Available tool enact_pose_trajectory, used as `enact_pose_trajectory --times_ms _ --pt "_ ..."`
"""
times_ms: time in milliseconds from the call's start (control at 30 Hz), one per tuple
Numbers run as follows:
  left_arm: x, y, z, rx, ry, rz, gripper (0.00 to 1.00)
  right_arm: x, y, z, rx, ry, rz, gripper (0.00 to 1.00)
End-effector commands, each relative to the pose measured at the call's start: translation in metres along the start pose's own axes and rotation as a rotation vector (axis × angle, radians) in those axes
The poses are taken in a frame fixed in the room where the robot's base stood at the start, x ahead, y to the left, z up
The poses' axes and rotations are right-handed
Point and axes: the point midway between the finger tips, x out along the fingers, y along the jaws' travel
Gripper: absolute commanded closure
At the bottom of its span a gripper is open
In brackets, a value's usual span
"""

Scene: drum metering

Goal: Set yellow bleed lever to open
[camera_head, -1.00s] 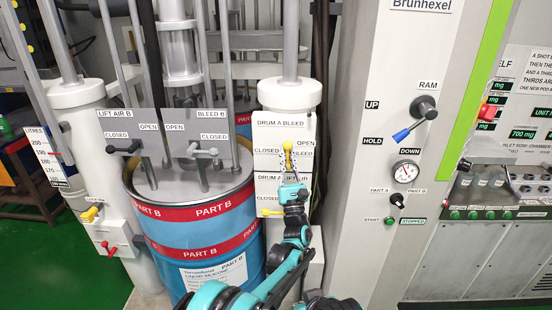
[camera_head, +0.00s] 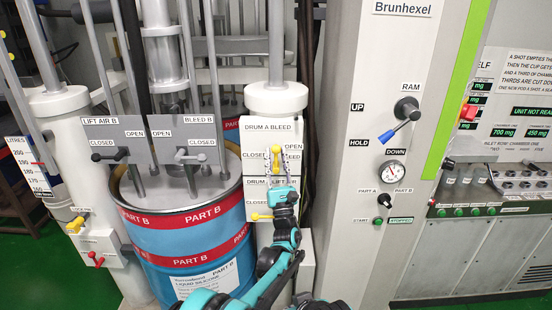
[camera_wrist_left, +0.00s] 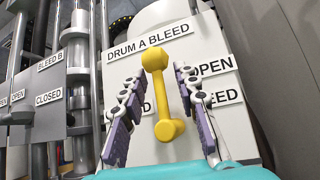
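The yellow bleed lever (camera_head: 276,157) is on the white DRUM A BLEED panel (camera_head: 258,128). It stands nearly upright between the CLOSED label on the left and the OPEN label on the right. In the left wrist view the lever (camera_wrist_left: 161,90) shows whole, its knob at the top. My left gripper (camera_head: 277,172) is in front of the panel. Its two fingers (camera_wrist_left: 160,80) stand apart on either side of the lever, with visible gaps on both sides. The fingers cover part of the CLOSED label. My right gripper is not in view.
A second yellow lever (camera_head: 262,216) sits just below, on the lift-air panel. The blue and red PART B drum (camera_head: 190,245) with the grey BLEED B lever (camera_head: 190,156) stands to the left. The grey press column (camera_head: 350,60) rises to the right.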

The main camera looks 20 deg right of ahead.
Motion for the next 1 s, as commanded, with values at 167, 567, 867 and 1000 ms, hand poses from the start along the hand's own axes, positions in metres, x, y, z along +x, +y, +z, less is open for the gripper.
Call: enact_pose_trajectory --times_ms 167,567,867,1000 --pt "0.015 0.000 0.016 0.000 0.000 0.000 0.70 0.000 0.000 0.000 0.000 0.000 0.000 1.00" --pt "0.065 0.002 0.066 0.001 -0.002 0.000 0.70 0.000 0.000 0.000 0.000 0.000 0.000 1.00" --pt "0.071 0.002 0.072 0.001 -0.002 0.000 0.70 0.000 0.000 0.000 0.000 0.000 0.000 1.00" --pt "0.070 0.002 0.072 0.001 -0.002 0.000 0.70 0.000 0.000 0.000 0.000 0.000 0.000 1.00"
